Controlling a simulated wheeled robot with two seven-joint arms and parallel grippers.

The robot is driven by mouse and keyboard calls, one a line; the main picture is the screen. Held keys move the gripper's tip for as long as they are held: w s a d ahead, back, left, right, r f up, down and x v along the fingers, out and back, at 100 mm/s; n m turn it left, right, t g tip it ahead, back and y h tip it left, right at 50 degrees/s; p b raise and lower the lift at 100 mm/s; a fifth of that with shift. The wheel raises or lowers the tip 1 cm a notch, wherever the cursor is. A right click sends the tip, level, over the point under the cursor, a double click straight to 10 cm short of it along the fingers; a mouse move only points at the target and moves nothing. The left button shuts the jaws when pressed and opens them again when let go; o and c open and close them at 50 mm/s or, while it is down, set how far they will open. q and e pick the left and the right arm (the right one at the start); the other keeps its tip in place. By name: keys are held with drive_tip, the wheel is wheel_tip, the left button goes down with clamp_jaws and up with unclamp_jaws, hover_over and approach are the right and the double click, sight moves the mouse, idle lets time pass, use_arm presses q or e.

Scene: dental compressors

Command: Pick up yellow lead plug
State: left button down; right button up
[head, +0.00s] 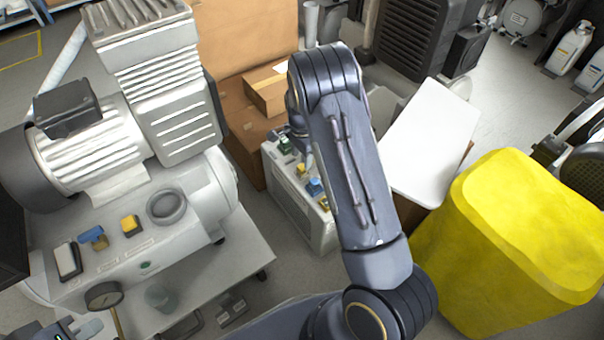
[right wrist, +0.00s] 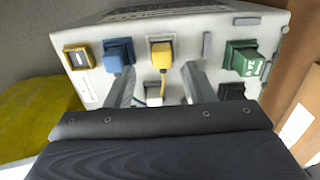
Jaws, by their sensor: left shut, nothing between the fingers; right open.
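The yellow lead plug (right wrist: 161,52) sits in the face of a light grey box (right wrist: 190,28), with its yellow lead hanging down, between a blue plug (right wrist: 117,54) and a green plug (right wrist: 243,61). In the head view the yellow plug (head: 301,169) is small beside my arm. My right gripper (right wrist: 159,73) is open, one finger on each side of the yellow plug and lead in the picture. I cannot tell whether either finger touches it. My left gripper (head: 78,329) is shut and empty at the bottom left of the head view, partly cut off.
A yellow-framed socket (right wrist: 78,57) is left of the blue plug; a black socket (right wrist: 231,90) is below the green one. A large compressor (head: 140,130) stands on the left. Cardboard boxes (head: 235,45) are behind the grey box. A big yellow bin (head: 520,230) is on the right.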

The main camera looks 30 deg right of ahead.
sight(302, 166)
wheel_tip(302, 166, down, 5)
drive_tip(key=b, duration=0.2)
drive_tip(key=shift+w+d+r+b, duration=0.15)
drive_tip(key=shift+b, duration=0.15)
drive_tip(key=shift+f, duration=0.4)
drive_tip(key=c, duration=1.1)
drive_tip(key=shift+o, duration=0.2)
drive_tip(key=shift+r, duration=0.1)
